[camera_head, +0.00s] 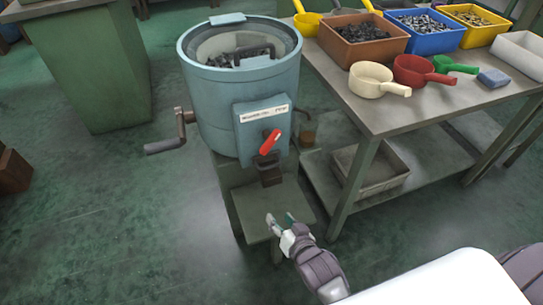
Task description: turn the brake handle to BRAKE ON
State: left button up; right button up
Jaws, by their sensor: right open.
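The brake handle (270,142) is a red lever on the front box of a blue-grey drum machine (218,105). It tilts, its upper end to the right. A white label strip (264,114) sits above it; its words are too small to read. My right gripper (279,219) is below the handle, in front of the machine's lower plate, open and empty. It is apart from the handle. My left gripper is not in view.
A crank (168,139) sticks out on the machine's left. A table (420,112) with coloured bins, scoops and a blue block (493,78) stands right, a tray (370,172) on its lower shelf. A green cabinet (90,65) stands left. The floor at left front is clear.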

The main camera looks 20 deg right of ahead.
notch_tip(320, 180, up, 10)
jog(key=w+d+f+m+t+b, duration=0.1)
jog(key=w+m+t+b, duration=0.1)
jog(key=t+b, duration=0.1)
jog(key=m+t+h+b, duration=0.1)
jog(key=t+b, duration=0.1)
send_near(273, 143)
jog(key=w, duration=0.5)
jog(key=shift+w+a+b, duration=0.15)
jog(key=shift+w+b, duration=0.15)
jog(key=shift+b, duration=0.05)
jog(key=w, duration=0.4)
jog(key=shift+f+b, duration=0.1)
jog(key=shift+b, duration=0.2)
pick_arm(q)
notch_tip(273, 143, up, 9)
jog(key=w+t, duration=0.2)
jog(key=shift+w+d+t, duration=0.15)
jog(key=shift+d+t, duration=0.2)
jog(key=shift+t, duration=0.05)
pick_arm(e)
jog(key=shift+w, duration=0.65)
grip_shut()
